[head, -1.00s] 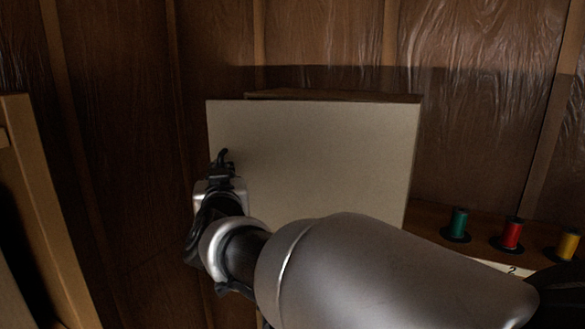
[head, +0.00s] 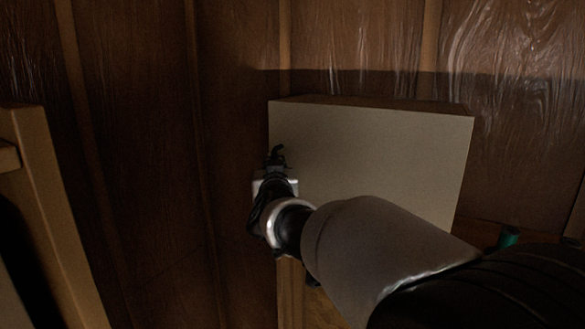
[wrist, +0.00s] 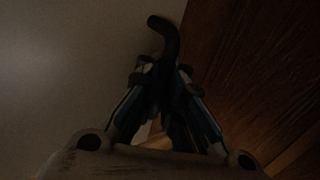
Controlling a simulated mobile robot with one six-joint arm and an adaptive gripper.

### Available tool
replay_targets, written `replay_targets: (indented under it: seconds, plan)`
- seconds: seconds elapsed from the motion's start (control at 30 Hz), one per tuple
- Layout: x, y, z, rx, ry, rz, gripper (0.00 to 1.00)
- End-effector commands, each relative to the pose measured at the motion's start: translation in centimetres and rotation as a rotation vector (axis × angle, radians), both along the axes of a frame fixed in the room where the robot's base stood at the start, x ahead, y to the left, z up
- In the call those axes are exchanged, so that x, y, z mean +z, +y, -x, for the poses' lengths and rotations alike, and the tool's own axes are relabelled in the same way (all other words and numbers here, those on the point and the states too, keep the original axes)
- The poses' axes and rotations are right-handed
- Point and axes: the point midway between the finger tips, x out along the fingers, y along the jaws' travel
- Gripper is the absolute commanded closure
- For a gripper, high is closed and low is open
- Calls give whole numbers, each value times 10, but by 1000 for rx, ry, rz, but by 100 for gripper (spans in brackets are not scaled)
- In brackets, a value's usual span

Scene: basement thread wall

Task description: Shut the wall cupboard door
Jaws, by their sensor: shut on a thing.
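The wall cupboard (head: 385,103) is a box on the wood-panelled wall, with its brown top showing. Its plain cream door (head: 385,155) covers the front, and the door's left edge looks close against or flush with the box; any small gap is too dark to tell. My gripper (head: 276,168) is at the door's left edge, shut on the dark door handle (head: 278,150). In the wrist view the curved handle (wrist: 165,38) rises from between the fingers (wrist: 163,85), with the pale door on the left. My arm hides the door's lower part.
A wooden frame (head: 48,210) stands at the left. A green thread spool (head: 508,238) shows partly behind my arm at the lower right. Wood panelling (head: 140,130) runs behind and left of the cupboard, with open space before it.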

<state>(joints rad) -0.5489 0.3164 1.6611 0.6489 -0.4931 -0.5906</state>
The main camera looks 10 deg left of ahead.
Motion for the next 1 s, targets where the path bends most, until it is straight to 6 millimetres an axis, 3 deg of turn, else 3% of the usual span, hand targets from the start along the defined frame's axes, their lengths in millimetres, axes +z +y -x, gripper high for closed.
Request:
replay_targets:
  seconds: [0.3,0.33,0.47,0.87,1.0]
  plan:
    - [0,-3,-1,-5,-1,2,100]
    - [0,-3,-1,-5,-1,2,92]
    - [0,-3,-1,-5,-1,2,83]
    - [1,-2,0,-4,-3,0,83]
    - [2,-5,12,-3,-4,0,83]
